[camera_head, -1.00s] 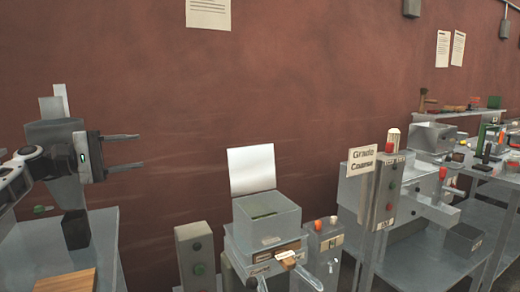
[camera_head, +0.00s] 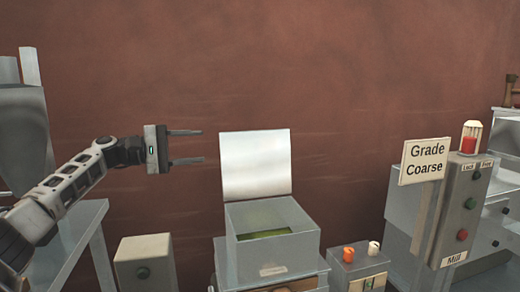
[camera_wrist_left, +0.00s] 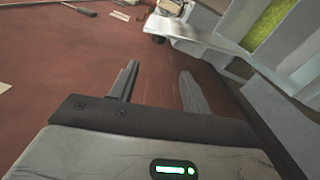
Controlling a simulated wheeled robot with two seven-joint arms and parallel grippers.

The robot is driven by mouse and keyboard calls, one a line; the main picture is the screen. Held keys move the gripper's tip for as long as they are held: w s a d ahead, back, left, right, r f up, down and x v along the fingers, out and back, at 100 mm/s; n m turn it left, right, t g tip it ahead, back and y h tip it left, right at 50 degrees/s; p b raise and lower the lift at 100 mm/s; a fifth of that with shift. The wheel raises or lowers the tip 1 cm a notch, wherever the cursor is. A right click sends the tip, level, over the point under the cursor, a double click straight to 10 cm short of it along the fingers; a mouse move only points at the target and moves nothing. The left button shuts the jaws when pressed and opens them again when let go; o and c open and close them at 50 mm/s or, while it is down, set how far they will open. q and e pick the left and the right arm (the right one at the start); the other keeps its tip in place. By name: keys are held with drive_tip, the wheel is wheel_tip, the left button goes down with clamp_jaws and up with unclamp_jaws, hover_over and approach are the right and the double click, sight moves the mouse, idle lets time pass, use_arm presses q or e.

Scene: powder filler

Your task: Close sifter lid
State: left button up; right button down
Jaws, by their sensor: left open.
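The sifter (camera_head: 273,255) is a grey box in the lower middle of the head view, with green material inside. Its lid (camera_head: 255,165) is a pale flat panel standing upright at the back edge, open. My left gripper (camera_head: 187,147) is open and empty, to the left of the lid and apart from it, at about the height of its upper half. In the left wrist view the two fingers (camera_wrist_left: 158,88) are spread with nothing between them, and the green material (camera_wrist_left: 268,25) shows at the upper right. My right gripper is not in view.
The sign reading Grade Coarse (camera_head: 425,161) and the mill control box (camera_head: 467,210) stand to the right. A small box with orange and white knobs (camera_head: 359,268) is beside the sifter. A grey box (camera_head: 144,262) stands at lower left. The wall is behind.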

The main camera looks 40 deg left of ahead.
sight(253, 142)
use_arm(q)
drive_tip(key=p+x, duration=0.2)
drive_tip(key=x, duration=0.2)
drive_tip(key=p+x, duration=0.2)
drive_tip(key=x, duration=0.3)
drive_tip(key=p+x, duration=0.1)
drive_tip(key=x, duration=0.4)
drive_tip(key=shift+r+p, duration=0.3)
drive_tip(key=shift+p, duration=0.1)
drive_tip(key=shift+w+d+f, duration=0.15)
drive_tip(key=shift+w+d, duration=0.25)
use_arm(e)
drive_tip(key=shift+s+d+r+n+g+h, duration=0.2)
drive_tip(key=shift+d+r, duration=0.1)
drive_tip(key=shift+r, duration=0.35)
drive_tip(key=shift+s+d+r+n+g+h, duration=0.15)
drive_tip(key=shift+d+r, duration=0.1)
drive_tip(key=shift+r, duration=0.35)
